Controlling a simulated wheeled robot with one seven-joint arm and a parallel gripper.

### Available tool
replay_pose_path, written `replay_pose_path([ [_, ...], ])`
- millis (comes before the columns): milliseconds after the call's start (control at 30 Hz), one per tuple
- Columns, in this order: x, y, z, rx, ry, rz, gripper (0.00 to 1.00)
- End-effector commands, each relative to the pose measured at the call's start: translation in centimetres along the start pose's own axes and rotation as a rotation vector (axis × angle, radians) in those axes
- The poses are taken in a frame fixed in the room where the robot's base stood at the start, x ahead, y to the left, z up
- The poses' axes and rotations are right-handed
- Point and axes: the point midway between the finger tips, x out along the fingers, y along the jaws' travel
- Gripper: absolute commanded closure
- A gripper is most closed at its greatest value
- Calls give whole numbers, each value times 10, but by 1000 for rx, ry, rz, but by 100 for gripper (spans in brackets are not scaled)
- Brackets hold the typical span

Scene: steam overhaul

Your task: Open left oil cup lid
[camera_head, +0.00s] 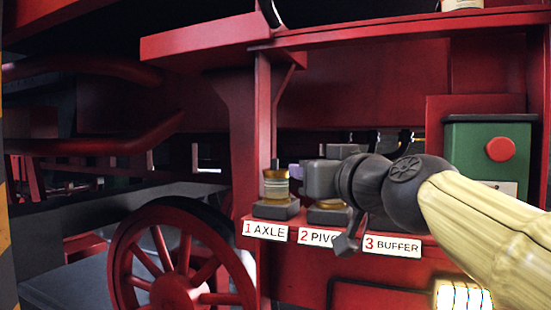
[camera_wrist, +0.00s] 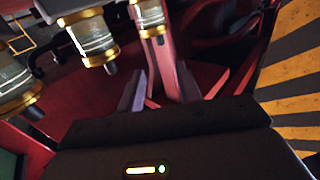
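The left oil cup (camera_head: 276,188), a glass cup of amber oil with brass bands and a dark knob on top, stands above the "1 AXLE" label. Its lid looks shut. In the wrist view it appears to be the rightmost cup (camera_wrist: 150,18), upside down in the picture. My gripper (camera_head: 295,172) is just right of this cup, around its upper height, apart from it as far as I can see. In the wrist view my gripper's two grey fingers (camera_wrist: 160,88) are apart with nothing between them. My wrist hides most of the middle cup (camera_head: 327,203).
Labels "2 PIVOT" (camera_head: 317,237), partly covered, and "3 BUFFER" (camera_head: 392,245) are on the red ledge. The third cup (camera_wrist: 14,85) shows only in the wrist view. A green box with a red button (camera_head: 500,149) stands right. A red wheel (camera_head: 180,270) is lower left.

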Motion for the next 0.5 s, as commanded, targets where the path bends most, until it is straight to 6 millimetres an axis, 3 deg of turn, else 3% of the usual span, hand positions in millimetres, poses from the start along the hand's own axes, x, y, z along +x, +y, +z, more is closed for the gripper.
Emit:
replay_pose_path([
  [200,14,-2,-2,0,-4,-1,65],
  [500,65,-1,2,-2,-6,1,65],
])
